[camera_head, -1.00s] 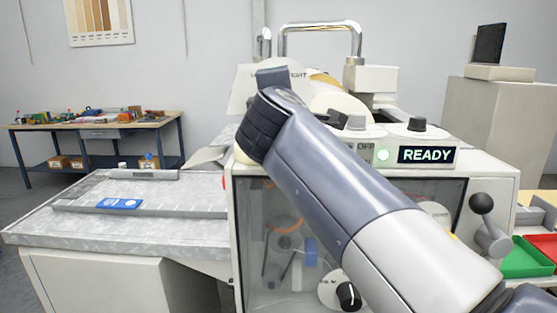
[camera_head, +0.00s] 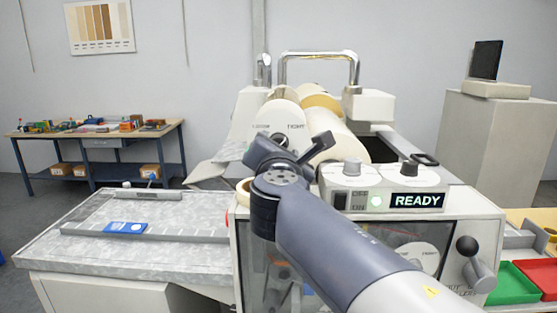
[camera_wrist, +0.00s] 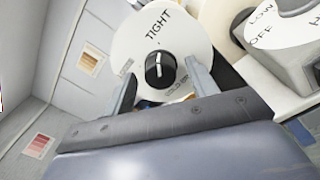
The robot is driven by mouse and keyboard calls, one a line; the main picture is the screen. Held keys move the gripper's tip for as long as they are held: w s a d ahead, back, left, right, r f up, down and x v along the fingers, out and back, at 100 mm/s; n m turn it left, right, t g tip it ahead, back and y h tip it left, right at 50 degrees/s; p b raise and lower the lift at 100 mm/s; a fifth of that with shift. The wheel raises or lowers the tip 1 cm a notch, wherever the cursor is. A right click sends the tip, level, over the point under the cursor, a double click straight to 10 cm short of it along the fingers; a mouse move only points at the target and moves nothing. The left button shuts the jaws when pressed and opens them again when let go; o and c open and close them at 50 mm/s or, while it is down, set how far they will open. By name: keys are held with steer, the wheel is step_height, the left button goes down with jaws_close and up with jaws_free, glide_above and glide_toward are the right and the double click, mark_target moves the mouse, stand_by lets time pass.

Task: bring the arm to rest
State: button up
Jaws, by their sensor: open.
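My gripper (camera_head: 303,152) is up in front of the white machine (camera_head: 470,215), at the end of my raised, bent arm. In the wrist view its two fingers (camera_wrist: 163,90) stand apart with nothing held between them. Beyond them is a white round dial (camera_wrist: 185,30) marked TIGHT, with a black knob (camera_wrist: 160,70) that appears between the fingertips. I cannot tell whether the fingers touch it. In the head view this dial (camera_head: 287,118) is partly hidden behind my gripper.
A lit READY display (camera_head: 417,200) and switch knobs sit on the machine's front right. A grey bed (camera_head: 80,240) with a blue item (camera_head: 125,228) extends left. Green (camera_head: 515,283) and red (camera_head: 540,275) trays are at right. A cluttered workbench (camera_head: 95,140) stands behind left.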

steer(key=n+p, duration=0.2)
steer(key=s+n+p, duration=0.1)
steer(key=n+p, duration=0.1)
steer(key=shift+s, duration=0.15)
stand_by(0.4)
